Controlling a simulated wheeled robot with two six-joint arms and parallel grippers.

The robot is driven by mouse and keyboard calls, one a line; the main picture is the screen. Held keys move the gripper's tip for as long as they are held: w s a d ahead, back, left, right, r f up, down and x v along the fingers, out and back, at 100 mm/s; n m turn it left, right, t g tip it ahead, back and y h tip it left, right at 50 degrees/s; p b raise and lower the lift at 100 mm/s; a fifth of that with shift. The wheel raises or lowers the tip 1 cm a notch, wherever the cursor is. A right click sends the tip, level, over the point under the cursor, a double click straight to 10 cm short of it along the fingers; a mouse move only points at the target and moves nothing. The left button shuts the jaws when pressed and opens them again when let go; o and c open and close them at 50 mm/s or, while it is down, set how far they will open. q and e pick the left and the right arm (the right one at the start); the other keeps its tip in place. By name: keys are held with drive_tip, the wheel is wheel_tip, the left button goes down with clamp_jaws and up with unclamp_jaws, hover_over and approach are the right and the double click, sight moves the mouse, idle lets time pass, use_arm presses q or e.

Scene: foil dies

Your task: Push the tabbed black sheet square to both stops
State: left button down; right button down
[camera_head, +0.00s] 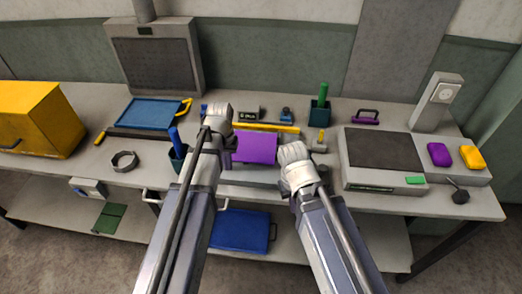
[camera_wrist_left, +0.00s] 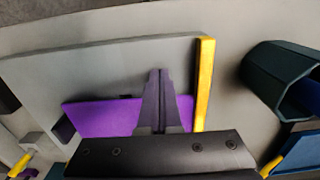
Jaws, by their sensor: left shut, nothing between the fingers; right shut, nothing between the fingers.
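A purple sheet (camera_head: 256,148) lies on a grey plate (camera_wrist_left: 110,66) between my two arms; no tabbed black sheet is recognisable there. In the left wrist view the purple sheet (camera_wrist_left: 98,117) has small dark pieces at its left end and far edge. A yellow bar (camera_head: 266,127) runs along one side of the plate; it also shows in the left wrist view (camera_wrist_left: 204,82), close to the sheet's right end. My left gripper (camera_wrist_left: 159,76) is shut and empty over the sheet; contact is unclear. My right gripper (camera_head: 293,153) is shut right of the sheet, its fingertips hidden.
A dark green cup (camera_head: 178,160) stands beside my left arm, and another (camera_head: 320,112) behind the right gripper. A blue tray (camera_head: 152,112) lies at left. A grey station with a dark panel (camera_head: 385,150) stands at right. A yellow box (camera_head: 38,118) is far left.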

use_arm(q)
drive_tip(key=shift+w, duration=0.25)
idle(0.3)
drive_tip(key=shift+w+d, duration=0.1)
drive_tip(key=shift+w, duration=1.75)
drive_tip(key=shift+s, duration=0.2)
drive_tip(key=shift+s, duration=0.45)
drive_tip(key=shift+r, duration=0.1)
wheel_tip(320, 180, up, 8)
drive_tip(key=p, duration=0.8)
